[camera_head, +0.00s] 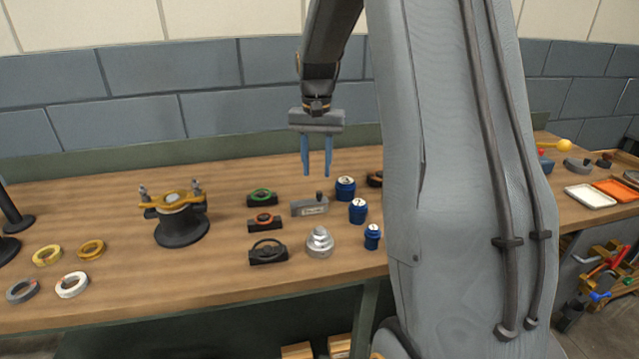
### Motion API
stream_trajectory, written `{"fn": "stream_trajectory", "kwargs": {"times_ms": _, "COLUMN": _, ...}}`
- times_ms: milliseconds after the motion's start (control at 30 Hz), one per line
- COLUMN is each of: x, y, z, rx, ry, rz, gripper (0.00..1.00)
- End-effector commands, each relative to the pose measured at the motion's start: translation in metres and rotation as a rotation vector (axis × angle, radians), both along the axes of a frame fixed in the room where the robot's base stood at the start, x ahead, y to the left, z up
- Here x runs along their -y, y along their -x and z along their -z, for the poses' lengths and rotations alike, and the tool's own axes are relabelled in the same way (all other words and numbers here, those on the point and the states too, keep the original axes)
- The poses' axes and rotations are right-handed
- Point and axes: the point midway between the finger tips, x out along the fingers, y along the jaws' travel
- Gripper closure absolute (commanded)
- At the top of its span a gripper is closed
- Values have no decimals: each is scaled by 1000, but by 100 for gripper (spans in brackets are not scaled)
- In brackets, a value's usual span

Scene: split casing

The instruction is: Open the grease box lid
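A small grey box (308,207) with a pale label on its front and a dark knob on top sits on the workbench, near the middle. I take it to be the grease box; its label is too small to read. Its lid appears shut, with the knob (319,196) toward its right end. My gripper (317,172) points down above and behind this box in the picture, apart from it. Its two blue fingers are spread with nothing between them.
Several blue jars (357,211) stand right of the box. Dark holders with rings (263,222) stand to its left, and a silver stepped part (320,242) in front. A casing on a black stand (181,226) is further left. My arm hides the bench at right.

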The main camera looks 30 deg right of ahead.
Motion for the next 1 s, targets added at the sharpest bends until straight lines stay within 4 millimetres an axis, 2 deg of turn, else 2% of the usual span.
{"fn": "stream_trajectory", "kwargs": {"times_ms": 33, "x": 6, "y": -4, "z": -2, "rx": -2, "ry": 0, "rz": 17, "gripper": 66}}
{"fn": "stream_trajectory", "kwargs": {"times_ms": 167, "x": 11, "y": -7, "z": 3, "rx": -5, "ry": -1, "rz": 33, "gripper": 66}}
{"fn": "stream_trajectory", "kwargs": {"times_ms": 500, "x": 10, "y": -6, "z": 53, "rx": -6, "ry": -2, "rz": 31, "gripper": 66}}
{"fn": "stream_trajectory", "kwargs": {"times_ms": 633, "x": 10, "y": -6, "z": 67, "rx": -6, "ry": -2, "rz": 30, "gripper": 66}}
{"fn": "stream_trajectory", "kwargs": {"times_ms": 1000, "x": 10, "y": -7, "z": 74, "rx": -2, "ry": 0, "rz": 30, "gripper": 66}}
